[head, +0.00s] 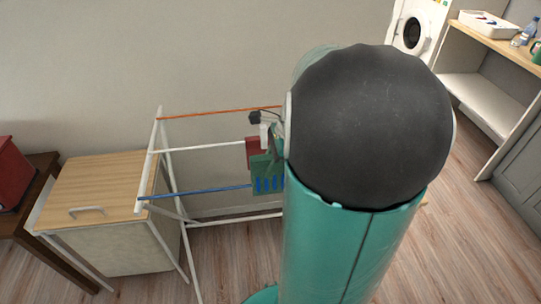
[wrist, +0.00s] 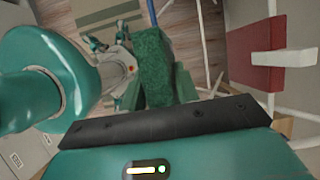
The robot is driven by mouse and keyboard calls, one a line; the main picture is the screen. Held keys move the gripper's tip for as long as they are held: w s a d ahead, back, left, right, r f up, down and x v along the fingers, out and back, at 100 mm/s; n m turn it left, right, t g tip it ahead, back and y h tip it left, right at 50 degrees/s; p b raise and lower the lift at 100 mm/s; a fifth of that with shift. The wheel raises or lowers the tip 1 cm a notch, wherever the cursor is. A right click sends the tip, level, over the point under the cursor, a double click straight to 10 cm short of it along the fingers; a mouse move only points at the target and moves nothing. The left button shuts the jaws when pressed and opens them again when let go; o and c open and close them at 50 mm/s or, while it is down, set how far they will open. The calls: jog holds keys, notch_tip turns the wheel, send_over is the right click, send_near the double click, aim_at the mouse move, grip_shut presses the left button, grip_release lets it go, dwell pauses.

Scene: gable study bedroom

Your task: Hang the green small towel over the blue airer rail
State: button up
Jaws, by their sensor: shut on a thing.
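The green small towel (wrist: 152,62) is pinched between the fingers of my gripper (wrist: 158,88) in the wrist view. In the head view, green cloth (head: 261,163) shows beside my arm, at the blue airer rail (head: 200,190). The blue rail (wrist: 151,14) also runs up to the towel's top edge in the wrist view. I cannot tell whether the towel touches the rail or lies over it. My arm hides the right part of the airer and much of my gripper in the head view.
A red cloth (wrist: 254,58) hangs on the airer's white rail (head: 205,147), close to my gripper. An orange rail (head: 215,111) runs behind it. A wooden-topped cabinet (head: 98,185) stands left of the airer. A shelf (head: 485,95) and washing machine (head: 417,27) stand at the right.

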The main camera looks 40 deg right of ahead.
aim_at(270, 184)
jog(key=shift+f, duration=4.35)
jog(key=o, duration=1.1)
jog(key=shift+w, duration=0.1)
jog(key=v, duration=1.4)
jog(key=shift+a, duration=0.1)
